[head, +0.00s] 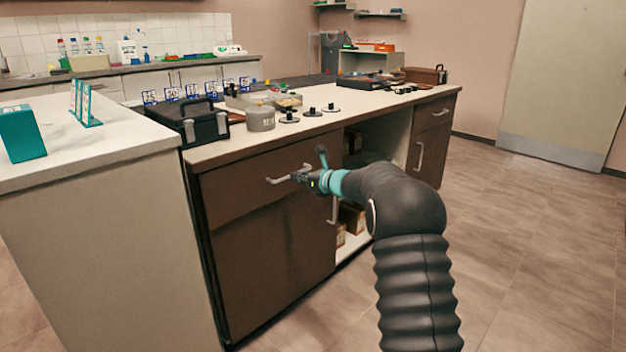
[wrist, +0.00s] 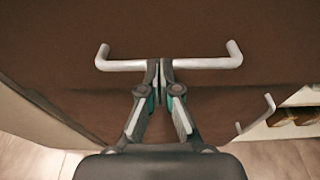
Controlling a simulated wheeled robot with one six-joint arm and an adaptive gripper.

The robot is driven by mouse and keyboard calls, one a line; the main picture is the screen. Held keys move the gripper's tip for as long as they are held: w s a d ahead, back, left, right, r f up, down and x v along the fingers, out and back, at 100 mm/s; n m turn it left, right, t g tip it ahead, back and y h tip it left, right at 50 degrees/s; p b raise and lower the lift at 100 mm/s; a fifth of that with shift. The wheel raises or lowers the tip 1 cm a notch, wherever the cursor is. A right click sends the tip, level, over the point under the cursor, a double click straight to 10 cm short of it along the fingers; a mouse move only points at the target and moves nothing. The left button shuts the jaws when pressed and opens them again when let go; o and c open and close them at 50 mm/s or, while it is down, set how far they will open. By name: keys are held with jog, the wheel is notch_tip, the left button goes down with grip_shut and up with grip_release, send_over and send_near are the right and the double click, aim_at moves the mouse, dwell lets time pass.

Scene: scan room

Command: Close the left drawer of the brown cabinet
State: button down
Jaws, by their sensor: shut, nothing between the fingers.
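The brown cabinet (head: 270,265) stands in the middle under a pale worktop. Its left drawer (head: 235,187) is at the top left, with a brown front that also fills the upper part of the wrist view (wrist: 60,40). The front looks close to flush in the head view; I cannot tell whether a small gap remains. The drawer's pale bar handle (head: 278,181) crosses the wrist view (wrist: 205,63). My gripper (head: 301,174) is shut and empty. Its fingertips (wrist: 160,66) overlap the middle of the bar; I cannot tell whether they touch it.
A door handle (wrist: 256,114) is below right of the drawer. The open compartment right of it holds brown boxes (head: 352,216). A black case (head: 190,122) and a grey pot (head: 261,118) stand on the worktop. A white counter (head: 95,145) adjoins at left. Floor (head: 530,250) is clear at right.

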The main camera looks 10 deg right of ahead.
jog(key=shift+w+a+r, duration=0.2)
jog(key=shift+w+a, duration=0.1)
jog(key=shift+w, duration=0.45)
jog(key=shift+r, duration=0.1)
jog(key=shift+s, duration=0.1)
